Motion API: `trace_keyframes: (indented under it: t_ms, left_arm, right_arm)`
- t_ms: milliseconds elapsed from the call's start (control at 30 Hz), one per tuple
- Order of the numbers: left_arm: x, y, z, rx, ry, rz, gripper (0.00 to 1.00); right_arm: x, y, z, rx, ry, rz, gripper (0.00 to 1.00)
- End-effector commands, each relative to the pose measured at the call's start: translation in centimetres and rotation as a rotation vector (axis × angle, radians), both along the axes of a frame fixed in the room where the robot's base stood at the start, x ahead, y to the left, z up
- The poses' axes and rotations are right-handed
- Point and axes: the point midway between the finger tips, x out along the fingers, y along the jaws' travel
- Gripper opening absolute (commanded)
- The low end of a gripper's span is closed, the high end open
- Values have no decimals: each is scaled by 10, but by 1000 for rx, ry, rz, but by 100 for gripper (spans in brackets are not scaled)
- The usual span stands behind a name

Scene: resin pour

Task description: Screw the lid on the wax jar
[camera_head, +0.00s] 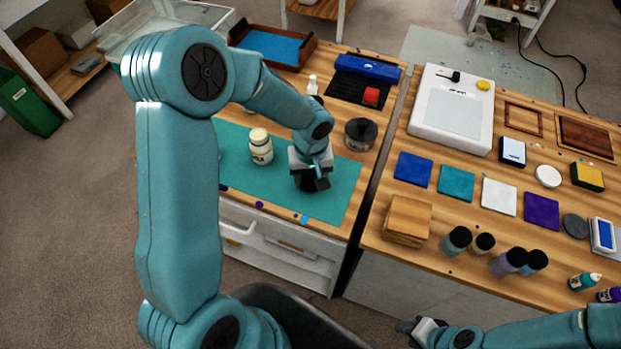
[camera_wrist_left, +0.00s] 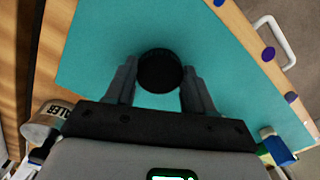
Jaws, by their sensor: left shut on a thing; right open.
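My left gripper (camera_head: 312,183) is low over the teal mat (camera_head: 235,178), pointing down. In the left wrist view its two fingers (camera_wrist_left: 158,88) are shut on a round black lid (camera_wrist_left: 159,70), seen from above. I cannot tell whether a jar is beneath the lid; the gripper hides this spot in the head view. A cream jar with a pale top and dark lettering (camera_head: 261,147) stands on the mat to the left of this gripper. A dark, wide jar (camera_head: 361,134) stands to its right, at the mat's edge. My right gripper (camera_head: 420,328) is open and empty, low in front of the right bench.
A small white bottle (camera_head: 312,85) stands behind the mat. A black rack with a blue roll (camera_head: 367,68) and a wooden tray (camera_head: 272,45) lie further back. The right bench holds coloured tiles (camera_head: 412,168), wooden blocks (camera_head: 407,218) and several dark-capped jars (camera_head: 508,262). A gap separates the benches.

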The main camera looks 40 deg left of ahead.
Motion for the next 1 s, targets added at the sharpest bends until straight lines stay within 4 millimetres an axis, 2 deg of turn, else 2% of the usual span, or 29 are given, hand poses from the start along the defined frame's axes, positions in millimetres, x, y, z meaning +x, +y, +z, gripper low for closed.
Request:
trace_keyframes:
  t_ms: [167, 600, 800, 1000]
  left_arm:
    - [1, 0, 27, 0, -6, 1, 25]
    - [1, 0, 150, 0, -6, -1, 25]
    - [0, 0, 182, 0, -3, -2, 25]
    - [0, 0, 193, 0, 0, -1, 25]
  right_arm:
    - [0, 0, -2, 0, 0, 0, 43]
    - [0, 0, -8, 0, 0, 0, 43]
    - [0, 0, -8, 0, 0, 0, 43]
    - [0, 0, -8, 0, 0, 0, 43]
